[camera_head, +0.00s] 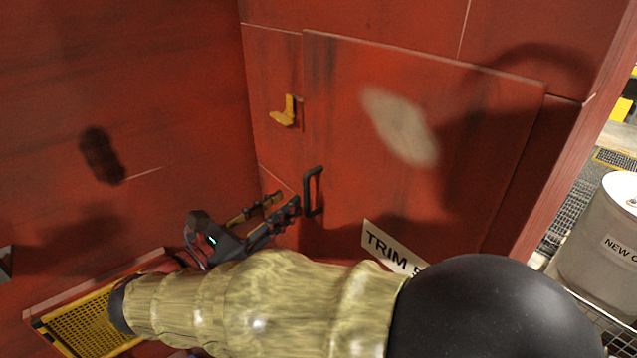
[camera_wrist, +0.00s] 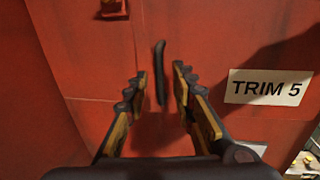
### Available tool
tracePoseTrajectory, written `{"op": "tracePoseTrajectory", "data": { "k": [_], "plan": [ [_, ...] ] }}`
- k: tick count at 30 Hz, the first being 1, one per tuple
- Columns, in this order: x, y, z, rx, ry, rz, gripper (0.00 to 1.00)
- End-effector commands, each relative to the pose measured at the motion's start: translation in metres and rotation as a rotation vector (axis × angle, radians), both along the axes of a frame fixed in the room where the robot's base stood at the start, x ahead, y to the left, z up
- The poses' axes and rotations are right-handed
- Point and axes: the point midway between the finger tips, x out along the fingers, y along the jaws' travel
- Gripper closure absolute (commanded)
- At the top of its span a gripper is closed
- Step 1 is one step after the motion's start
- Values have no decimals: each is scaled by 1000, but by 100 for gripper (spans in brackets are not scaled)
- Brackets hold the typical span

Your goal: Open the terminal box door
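The red terminal box door (camera_head: 400,140) is a large flat panel in the head view, and it looks closed. Its black bar handle (camera_head: 312,192) is on the door's left side. A yellow latch (camera_head: 285,112) sits on the frame above and left of the handle. My gripper (camera_head: 278,205) is just left of the handle in the head view. In the wrist view my gripper (camera_wrist: 160,85) is open, and the handle (camera_wrist: 160,72) shows between its two fingers near the tips. I cannot tell whether a finger touches the handle.
A white TRIM label (camera_head: 390,248) is at the door's lower part; it reads TRIM 5 in the wrist view (camera_wrist: 268,87). A red wall stands at left, with a yellow perforated tray (camera_head: 95,325) below. A grey drum (camera_head: 603,235) is at far right.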

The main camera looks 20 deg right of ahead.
Motion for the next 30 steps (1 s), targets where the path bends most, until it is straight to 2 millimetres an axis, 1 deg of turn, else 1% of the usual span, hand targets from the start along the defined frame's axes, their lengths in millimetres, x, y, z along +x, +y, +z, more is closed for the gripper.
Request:
{"op": "tracePoseTrajectory", "data": {
  "k": [5,12,18,22,29,30],
  "plan": [
    [7,-13,1,-6,15,-3,74],
    [25,-47,1,-4,15,-4,74],
    [35,-64,0,-3,14,-2,74],
    [38,-68,-1,-2,15,0,74],
    [38,-68,-1,-2,15,1,74],
    [38,-68,-1,-2,15,0,77]
  ]
}}
